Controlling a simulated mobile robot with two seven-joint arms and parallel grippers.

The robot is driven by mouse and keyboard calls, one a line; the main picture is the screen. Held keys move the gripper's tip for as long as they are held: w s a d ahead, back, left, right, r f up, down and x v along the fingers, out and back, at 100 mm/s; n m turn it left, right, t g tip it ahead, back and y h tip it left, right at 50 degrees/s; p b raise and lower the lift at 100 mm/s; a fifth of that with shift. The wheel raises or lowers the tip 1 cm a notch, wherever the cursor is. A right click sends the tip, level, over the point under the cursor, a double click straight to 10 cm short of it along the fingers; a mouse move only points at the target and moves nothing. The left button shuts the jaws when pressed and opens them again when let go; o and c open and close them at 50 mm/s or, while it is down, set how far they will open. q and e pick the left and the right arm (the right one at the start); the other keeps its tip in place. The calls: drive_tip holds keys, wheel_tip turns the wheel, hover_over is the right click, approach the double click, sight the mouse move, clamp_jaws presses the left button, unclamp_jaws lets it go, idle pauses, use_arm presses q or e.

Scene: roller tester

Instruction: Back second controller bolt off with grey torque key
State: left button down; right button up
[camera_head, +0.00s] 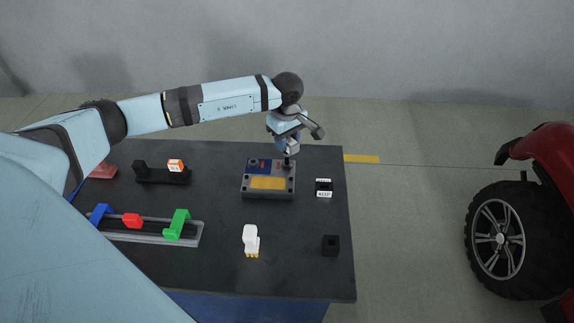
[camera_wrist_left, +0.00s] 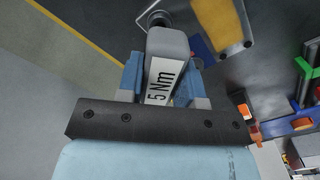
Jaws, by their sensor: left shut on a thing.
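The controller (camera_head: 247,191) is a grey box with a yellow and blue face, lying on the dark bench top. My left gripper (camera_head: 287,145) is over its far right corner, with its fingers pointing down. In the left wrist view the gripper (camera_wrist_left: 160,82) is shut on the grey torque key (camera_wrist_left: 168,48), which is marked "5 Nm". The key's lower end is at or just above that corner; contact with a bolt cannot be told. A dark round bolt spot (camera_head: 254,161) shows at the far left corner. Part of the controller (camera_wrist_left: 222,22) shows in the wrist view. My right gripper is not in view.
Left of the controller stands a black holder (camera_head: 150,177) with an orange-topped piece (camera_head: 176,165). A rail (camera_head: 190,238) carries blue, red and green clips. A car wheel (camera_head: 500,237) is at right.

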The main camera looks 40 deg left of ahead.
use_arm(q)
drive_tip(key=shift+n, duration=1)
drive_tip(key=shift+s+f+n+b, duration=0.1)
drive_tip(key=shift+n+b, duration=0.3)
drive_tip(key=shift+n, duration=1.1)
drive_tip(key=shift+m+b, duration=0.3)
drive_tip(key=shift+r, duration=0.25)
drive_tip(key=shift+r, duration=0.15)
drive_tip(key=shift+r+p, duration=0.8)
drive_tip(key=shift+r, duration=0.4)
drive_tip(key=shift+r+p, duration=0.8)
drive_tip(key=shift+r, duration=1.25)
